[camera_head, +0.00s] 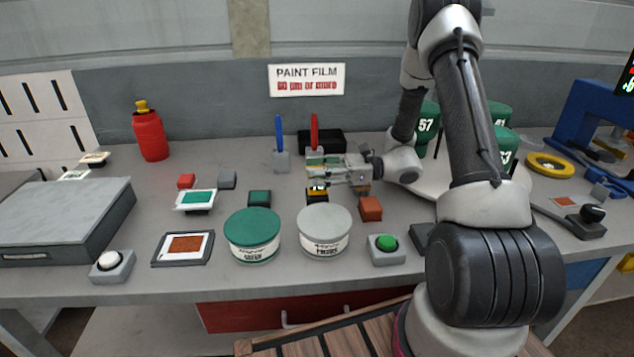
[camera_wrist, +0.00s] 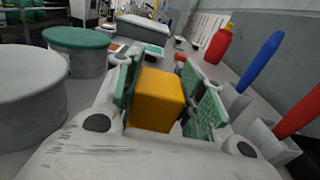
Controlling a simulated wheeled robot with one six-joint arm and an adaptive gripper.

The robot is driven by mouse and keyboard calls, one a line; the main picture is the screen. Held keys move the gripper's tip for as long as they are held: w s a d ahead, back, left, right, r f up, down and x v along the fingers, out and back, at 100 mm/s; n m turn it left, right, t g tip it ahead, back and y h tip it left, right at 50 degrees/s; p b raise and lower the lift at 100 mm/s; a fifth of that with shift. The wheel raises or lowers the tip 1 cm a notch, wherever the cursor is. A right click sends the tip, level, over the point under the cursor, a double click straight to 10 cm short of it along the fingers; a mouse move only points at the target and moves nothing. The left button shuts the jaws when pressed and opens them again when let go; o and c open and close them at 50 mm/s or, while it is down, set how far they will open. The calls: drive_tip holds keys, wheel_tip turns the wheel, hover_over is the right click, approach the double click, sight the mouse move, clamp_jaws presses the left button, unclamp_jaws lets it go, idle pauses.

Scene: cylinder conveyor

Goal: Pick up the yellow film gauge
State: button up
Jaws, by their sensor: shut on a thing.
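The yellow film gauge (camera_head: 317,188) is a small yellow block with a dark lower part, at the middle of the bench behind the white paint can. In the wrist view the yellow gauge (camera_wrist: 157,99) sits between the green-padded fingers. My gripper (camera_head: 312,172) reaches in from the right, low over the bench, and is shut on the gauge. The wrist view also shows my gripper (camera_wrist: 165,100) with a pad on each side of the block. I cannot tell whether the gauge touches the bench.
A green-lidded can (camera_head: 253,240) and a white-lidded can (camera_head: 323,236) stand in front. A blue pen (camera_head: 279,132) and a red pen (camera_head: 314,132) stand in holders behind. A red bottle (camera_head: 149,136) stands at the back left.

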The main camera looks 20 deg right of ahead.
drive_tip(key=shift+c, duration=0.5)
drive_tip(key=shift+r, duration=0.1)
wheel_tip(320, 180, up, 10)
drive_tip(key=shift+f, duration=0.25)
wheel_tip(320, 180, down, 9)
drive_tip(key=shift+f, duration=0.2)
drive_tip(key=shift+f, duration=0.15)
drive_tip(key=o, duration=1.2)
drive_tip(key=shift+c, duration=0.2)
